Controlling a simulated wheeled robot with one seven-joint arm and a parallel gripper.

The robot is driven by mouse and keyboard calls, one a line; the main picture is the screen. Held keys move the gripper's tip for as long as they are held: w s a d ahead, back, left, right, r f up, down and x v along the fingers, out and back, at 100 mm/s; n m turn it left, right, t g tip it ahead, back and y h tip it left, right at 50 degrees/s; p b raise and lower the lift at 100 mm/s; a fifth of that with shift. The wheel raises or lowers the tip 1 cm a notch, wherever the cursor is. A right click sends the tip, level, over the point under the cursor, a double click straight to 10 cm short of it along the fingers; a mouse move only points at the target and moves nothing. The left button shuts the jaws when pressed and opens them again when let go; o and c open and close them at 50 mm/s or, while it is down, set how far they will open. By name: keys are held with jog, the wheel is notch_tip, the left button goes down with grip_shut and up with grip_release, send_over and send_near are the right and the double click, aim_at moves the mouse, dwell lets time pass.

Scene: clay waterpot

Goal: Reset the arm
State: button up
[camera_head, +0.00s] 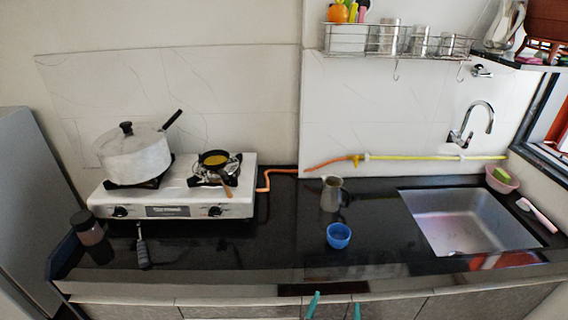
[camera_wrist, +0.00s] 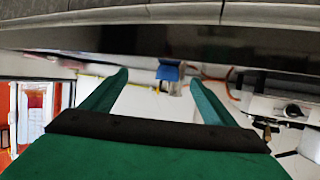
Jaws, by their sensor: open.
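My gripper (camera_head: 334,306) shows at the bottom edge of the head view as two teal fingertips, spread apart with nothing between them. It is in front of the counter's front edge. In the wrist view my gripper (camera_wrist: 157,92) has both teal fingers apart and empty. That view appears upside down, with a blue bowl (camera_wrist: 168,73) beyond the fingertips. In the head view the blue bowl (camera_head: 338,236) sits on the black counter (camera_head: 275,230), apart from my gripper. A grey metal jug (camera_head: 331,194) stands upright behind the bowl.
A white stove (camera_head: 170,200) at left holds a large lidded pot (camera_head: 134,155) and a small pan (camera_head: 214,159). A dark jar (camera_head: 92,238) stands at the counter's left end. A sink (camera_head: 462,220) is at right.

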jog(key=s+a+f+n+t+y, duration=0.1)
jog(key=s+a+f, duration=0.2)
jog(key=s+a, duration=0.35)
jog(key=s+a+f+n+y, duration=0.2)
jog(key=s+a, duration=0.1)
jog(key=s, duration=0.7)
jog(key=s+a+r, duration=0.2)
jog(key=s, duration=0.6)
jog(key=s+a+r+t+y, duration=0.1)
jog(key=s+a+r, duration=0.1)
jog(key=s, duration=0.6)
jog(key=shift+a+r+n+t+y, duration=0.3)
jog(key=shift+a+r+n, duration=0.1)
jog(key=shift+r, duration=0.3)
